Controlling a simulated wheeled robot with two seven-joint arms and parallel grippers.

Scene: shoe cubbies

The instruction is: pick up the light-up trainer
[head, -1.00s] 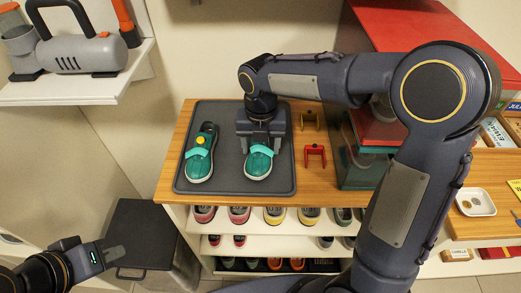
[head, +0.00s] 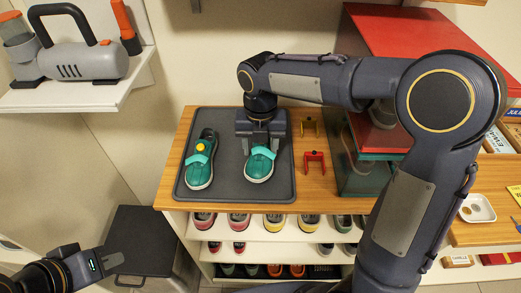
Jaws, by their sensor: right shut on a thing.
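Two teal trainers stand on a dark grey tray (head: 228,188) on top of the wooden cubby unit. The left trainer (head: 200,162) has a yellow round spot on it and nothing touches it. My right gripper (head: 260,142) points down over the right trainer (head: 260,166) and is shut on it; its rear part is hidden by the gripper. Whether this trainer is clear of the tray I cannot tell. My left gripper (head: 112,261) is low at the left, away from the shoes; its jaw gap is not clear.
A red-lidded glass tank (head: 368,170) stands further right. Shelves below hold several shoes (head: 240,221). A dark box (head: 150,240) stands at the lower left.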

